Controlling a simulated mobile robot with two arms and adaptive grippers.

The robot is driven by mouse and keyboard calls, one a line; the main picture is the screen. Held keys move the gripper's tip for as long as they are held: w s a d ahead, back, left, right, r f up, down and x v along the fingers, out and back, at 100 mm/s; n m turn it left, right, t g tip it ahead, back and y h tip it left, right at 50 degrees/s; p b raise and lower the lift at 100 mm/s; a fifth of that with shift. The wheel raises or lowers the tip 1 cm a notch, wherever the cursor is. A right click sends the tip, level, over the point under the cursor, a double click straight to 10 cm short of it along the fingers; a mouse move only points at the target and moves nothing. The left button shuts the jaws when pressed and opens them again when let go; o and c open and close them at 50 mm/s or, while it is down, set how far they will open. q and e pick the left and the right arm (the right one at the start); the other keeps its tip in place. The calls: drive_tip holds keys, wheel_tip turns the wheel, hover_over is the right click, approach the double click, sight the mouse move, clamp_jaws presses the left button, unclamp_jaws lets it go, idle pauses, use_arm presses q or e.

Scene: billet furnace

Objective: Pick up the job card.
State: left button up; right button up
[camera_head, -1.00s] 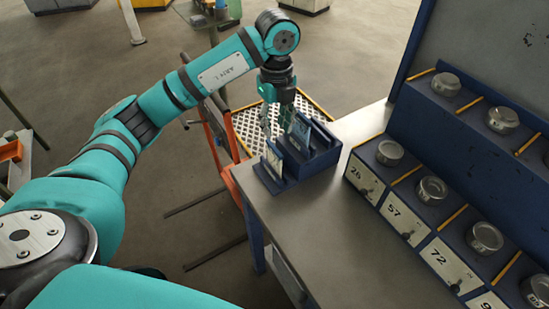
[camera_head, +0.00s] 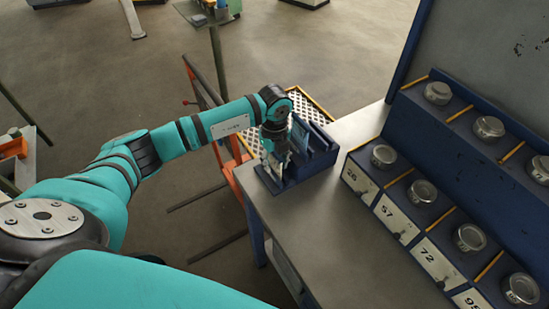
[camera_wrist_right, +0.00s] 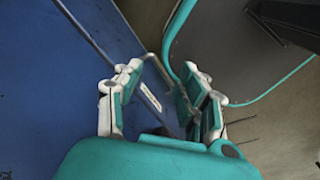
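One light blue-grey card (camera_head: 300,132) stands upright in a rear slot. My left gripper (camera_head: 274,168) points down at the front of the rack, in front of the place of the front card. It hides most of that card, and I cannot tell whether its fingers are open or shut on it. My right gripper (camera_wrist_right: 162,88) shows only in the right wrist view, with its two fingers apart and nothing between them.
The grey bench top (camera_head: 350,250) is clear in front of the rack. To the right, a blue stepped shelf holds several round metal tins (camera_head: 423,191) above numbered labels. An orange-framed cart (camera_head: 232,158) stands left of the bench.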

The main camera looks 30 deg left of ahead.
use_arm(q)
clamp_jaws()
idle(0.4)
